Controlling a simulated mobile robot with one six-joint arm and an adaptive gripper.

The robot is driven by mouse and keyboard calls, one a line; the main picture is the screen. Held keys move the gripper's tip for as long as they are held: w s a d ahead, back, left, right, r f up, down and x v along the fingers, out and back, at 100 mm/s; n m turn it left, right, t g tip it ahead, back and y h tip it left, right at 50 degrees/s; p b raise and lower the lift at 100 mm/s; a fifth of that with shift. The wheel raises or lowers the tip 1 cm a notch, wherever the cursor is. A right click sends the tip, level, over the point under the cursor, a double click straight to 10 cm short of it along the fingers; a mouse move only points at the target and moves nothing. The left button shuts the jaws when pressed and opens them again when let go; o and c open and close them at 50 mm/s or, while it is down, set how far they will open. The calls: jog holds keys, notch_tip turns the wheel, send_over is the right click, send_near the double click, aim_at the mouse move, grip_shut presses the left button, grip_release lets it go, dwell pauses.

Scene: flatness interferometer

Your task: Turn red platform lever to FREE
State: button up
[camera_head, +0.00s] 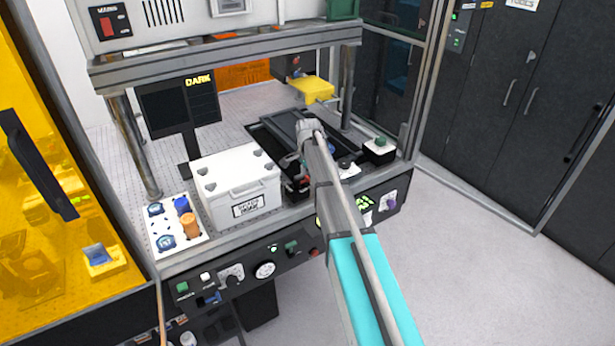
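My arm reaches from the bottom right up over the bench of the instrument. My gripper (293,165) is at its far end, low beside the black stage (268,136) and to the right of the white box. Its fingers are small and partly hidden, so I cannot tell whether they are open or shut. A small red part (303,182) shows just below the gripper, but I cannot tell whether it is the lever or whether they touch. Another small red part (314,252) sits on the front panel, left of my arm. No FREE marking is readable.
A white lidded box (236,184) stands left of the gripper. A white tray (160,238) with blue and orange pieces is at the front left. The front control panel (222,288) has several knobs. Steel posts (130,142) and an upper shelf (225,54) frame the bench. The floor at right is clear.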

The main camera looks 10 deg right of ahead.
jog(key=shift+o, duration=1.1)
jog(key=shift+w, duration=0.15)
